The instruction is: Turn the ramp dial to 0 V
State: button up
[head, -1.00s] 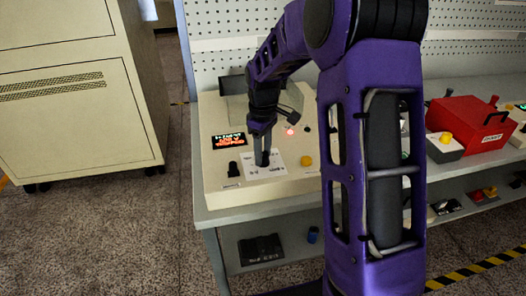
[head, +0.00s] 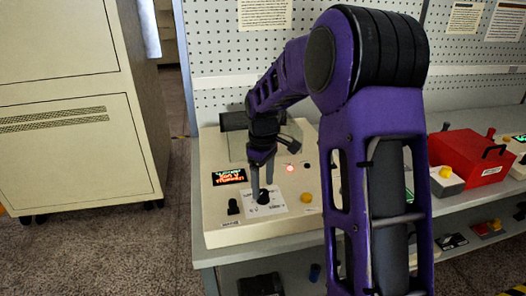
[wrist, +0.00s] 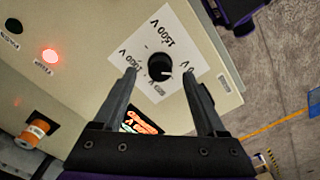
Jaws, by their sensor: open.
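The black ramp dial (head: 263,197) stands on a white label plate (head: 279,207) on the beige console (head: 222,237). In the wrist view the round dial (wrist: 160,67) has a small white mark at its lower right edge. Voltage labels surround it, with 1500 V at the top, one at left that looks like 1000 V, and one at right ending in V. The lower label is unclear. My gripper (head: 262,184) is open above the dial, which appears between the fingertips in the wrist view (wrist: 162,76). I cannot tell whether they touch it.
A lit display (head: 229,177), a black switch (head: 233,207), a red lamp (head: 290,168) and a yellow button (head: 306,198) are near the dial. A red box (head: 468,155) stands farther right on the bench. A pegboard (head: 222,45) rises behind.

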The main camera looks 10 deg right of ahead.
aim_at(264, 191)
notch_tip(264, 191, up, 15)
jog(key=shift+d, duration=0.1)
dwell(0.4)
